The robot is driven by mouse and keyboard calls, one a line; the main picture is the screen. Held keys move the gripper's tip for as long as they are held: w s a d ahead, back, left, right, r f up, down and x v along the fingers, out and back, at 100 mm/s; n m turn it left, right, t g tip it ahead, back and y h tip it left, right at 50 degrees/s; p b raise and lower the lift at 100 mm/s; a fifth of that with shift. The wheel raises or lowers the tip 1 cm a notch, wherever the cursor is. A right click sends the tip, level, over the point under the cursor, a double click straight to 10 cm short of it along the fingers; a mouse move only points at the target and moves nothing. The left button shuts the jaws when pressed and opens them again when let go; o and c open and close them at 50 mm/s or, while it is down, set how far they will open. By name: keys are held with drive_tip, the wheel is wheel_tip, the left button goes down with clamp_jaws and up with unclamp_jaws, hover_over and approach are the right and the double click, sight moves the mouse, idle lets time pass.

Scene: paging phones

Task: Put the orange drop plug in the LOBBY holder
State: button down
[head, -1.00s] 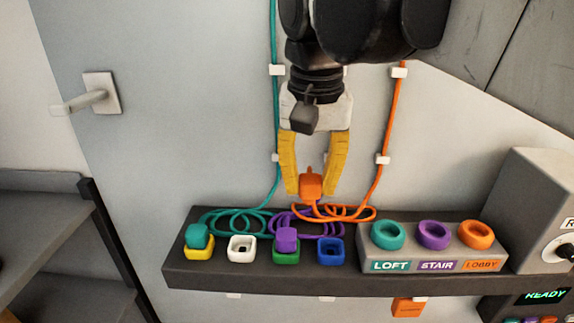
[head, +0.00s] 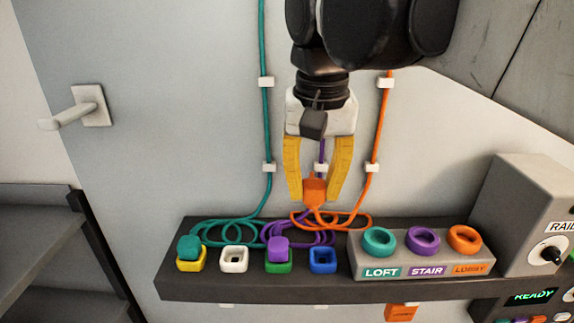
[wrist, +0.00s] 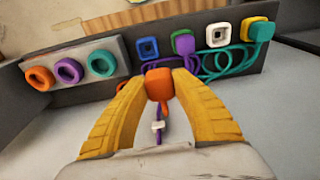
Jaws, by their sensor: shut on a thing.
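My gripper (head: 315,190) has yellow fingers shut on the orange drop plug (head: 315,188), with the orange cord trailing from it. It holds the plug above the shelf, behind the blue socket. In the wrist view the plug (wrist: 159,84) sits between the fingertips. The LOBBY holder (head: 465,239) is an empty orange ring at the right end of the grey holder block (head: 440,262), to the right of the plug. In the wrist view this orange ring (wrist: 39,78) is at the left. The plug is apart from the holder.
Purple STAIR (head: 422,240) and teal LOFT (head: 379,242) rings are empty. The teal plug (head: 189,247) sits on the yellow socket, the purple plug (head: 278,248) on the green one. White (head: 234,260) and blue (head: 322,260) sockets are empty. Coiled cords lie behind. A grey box (head: 535,215) stands right.

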drive_tip(key=s+d+p, duration=0.1)
drive_tip(key=s+d, duration=0.2)
drive_tip(key=d, duration=2.4)
drive_tip(key=shift+s+d, duration=0.15)
drive_tip(key=shift+d, duration=0.2)
